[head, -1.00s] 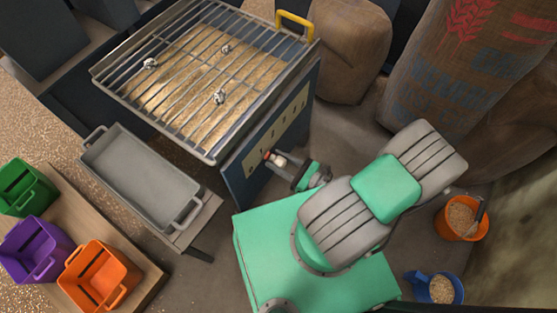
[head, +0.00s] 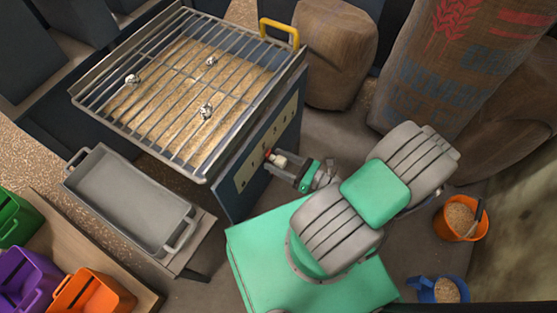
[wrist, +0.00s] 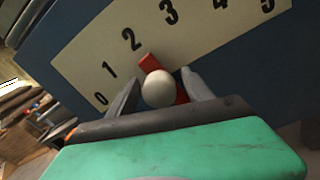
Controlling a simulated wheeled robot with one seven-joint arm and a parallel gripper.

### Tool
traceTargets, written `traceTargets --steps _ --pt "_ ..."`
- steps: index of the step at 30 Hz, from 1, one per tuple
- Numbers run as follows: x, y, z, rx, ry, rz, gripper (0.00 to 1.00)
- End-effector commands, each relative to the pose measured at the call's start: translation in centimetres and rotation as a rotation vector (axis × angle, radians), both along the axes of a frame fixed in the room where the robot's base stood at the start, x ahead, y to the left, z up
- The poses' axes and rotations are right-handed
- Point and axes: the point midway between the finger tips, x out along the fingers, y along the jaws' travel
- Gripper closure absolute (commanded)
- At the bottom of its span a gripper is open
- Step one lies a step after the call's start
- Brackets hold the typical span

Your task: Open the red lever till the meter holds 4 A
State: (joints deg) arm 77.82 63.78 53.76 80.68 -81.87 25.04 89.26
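The red lever (wrist: 148,62) is on the blue side panel, over a pale scale plate (wrist: 95,65) numbered 0 to 5; its red end points about at the 2. Its pale round knob (wrist: 158,88) lies between the two fingers of my gripper (wrist: 160,92) in the wrist view. Small gaps seem to show beside the knob, so firm contact is not clear. In the head view my gripper (head: 282,164) reaches the panel at the lever, and the knob partly shows there. No ammeter can be made out in either view.
A barred grate (head: 137,110) over grain, with several pale lumps on it, tops the machine. A grey tray (head: 125,200) stands left on a stand. Coloured bins (head: 92,292) are lower left. Sacks (head: 335,55) stand behind; an orange bucket (head: 458,222) and blue scoop (head: 425,290) are right.

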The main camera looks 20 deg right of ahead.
Motion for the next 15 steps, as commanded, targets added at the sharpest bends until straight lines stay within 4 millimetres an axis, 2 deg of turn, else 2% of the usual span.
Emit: traceTargets --steps 8,15 --pt "-0.4 -0.6 0.1 -0.002 -0.002 -0.005 0.41" --pt "-4.0 -3.5 0.1 -0.002 -0.001 -0.01 0.41"
